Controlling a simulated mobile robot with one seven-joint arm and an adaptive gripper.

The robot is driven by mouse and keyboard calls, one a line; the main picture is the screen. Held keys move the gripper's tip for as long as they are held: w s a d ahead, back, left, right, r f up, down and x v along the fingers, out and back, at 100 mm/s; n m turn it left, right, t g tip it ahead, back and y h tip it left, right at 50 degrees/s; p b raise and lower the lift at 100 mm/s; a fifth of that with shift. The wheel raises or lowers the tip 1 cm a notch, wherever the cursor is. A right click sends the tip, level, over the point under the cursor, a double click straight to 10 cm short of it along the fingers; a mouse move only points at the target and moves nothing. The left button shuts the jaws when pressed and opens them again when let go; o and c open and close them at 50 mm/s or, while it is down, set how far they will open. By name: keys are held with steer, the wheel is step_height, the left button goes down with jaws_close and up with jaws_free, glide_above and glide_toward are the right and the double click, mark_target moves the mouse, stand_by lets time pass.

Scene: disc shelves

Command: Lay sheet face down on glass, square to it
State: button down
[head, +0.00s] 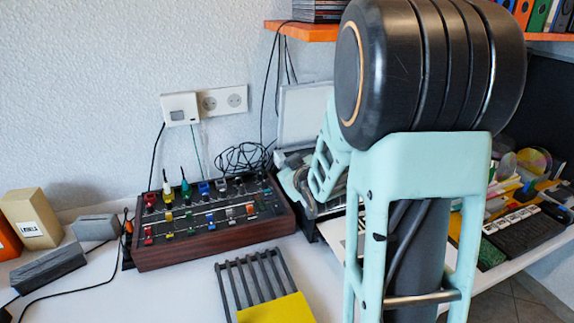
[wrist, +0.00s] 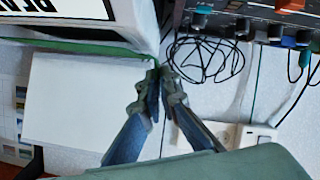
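The scanner (head: 311,208) stands behind my arm with its pale lid (head: 304,115) raised; the lid also shows in the wrist view (wrist: 85,110). A white printed sheet (wrist: 130,15) with large dark lettering fills the wrist view's upper left, its lettered side visible. Part of a white sheet-like surface (head: 337,236) shows left of my arm in the head view. My gripper (wrist: 161,75) has its fingertips close together near the sheet's lower right corner. I cannot tell whether a thin edge lies between them. My arm hides most of the scanner glass.
A wooden-sided mixer (head: 212,225) with cables stands left of the scanner. A slotted dark rack (head: 252,278) and yellow item (head: 276,309) lie in front. An orange shelf (head: 301,31) hangs above.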

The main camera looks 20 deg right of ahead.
steer(key=shift+f+b, duration=0.35)
steer(key=shift+b, duration=0.1)
steer(key=c, duration=2.1)
jaws_free()
